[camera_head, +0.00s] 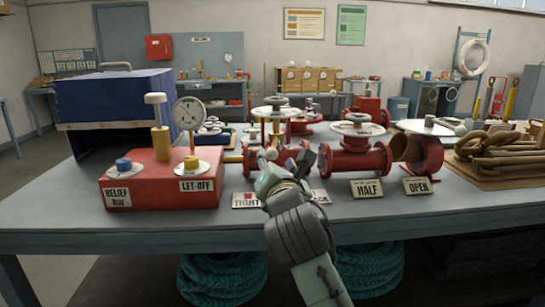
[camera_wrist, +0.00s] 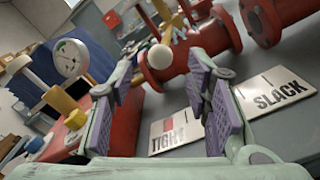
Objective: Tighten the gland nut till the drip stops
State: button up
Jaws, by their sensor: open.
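My gripper (camera_head: 286,166) is open at the front of the middle red valve (camera_head: 235,171), above the bench. In the wrist view my gripper (camera_wrist: 163,105) has its two purple-padded fingers apart with nothing between the pads. A white ball knob (camera_wrist: 160,57) shows beyond the fingertips, against the red valve body (camera_wrist: 195,55); it also shows in the head view (camera_head: 271,154). A brass-coloured stem part (camera_head: 276,128) rises from the valve under its handwheel (camera_head: 275,112). The gland nut is not clear behind my gripper. I cannot make out a drip.
A TIGHT–SLACK card (camera_wrist: 240,103) lies below the fingers. A red box (camera_head: 150,193) with a gauge (camera_head: 189,114) stands left. Another red valve (camera_head: 352,160) stands right, behind HALF (camera_head: 367,189) and OPEN (camera_head: 417,186) cards. The bench front (camera_head: 230,222) is clear.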

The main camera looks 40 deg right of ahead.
aim_at(273, 157)
jog(key=v, duration=0.6)
dwell(0.7)
jog(key=w+d+m, duration=0.2)
jog(key=w+m, duration=0.1)
jog(key=m, duration=0.3)
jog(key=w+d+m+p, duration=0.1)
jog(key=w+d+m, duration=0.1)
jog(key=w+m, duration=0.2)
jog(key=w+d+m, duration=0.2)
jog(key=w+m, duration=0.1)
jog(key=m, duration=0.5)
jog(key=shift+w+p, duration=0.15)
jog(key=shift+p, duration=0.2)
jog(key=shift+c, duration=0.5)
grip_shut()
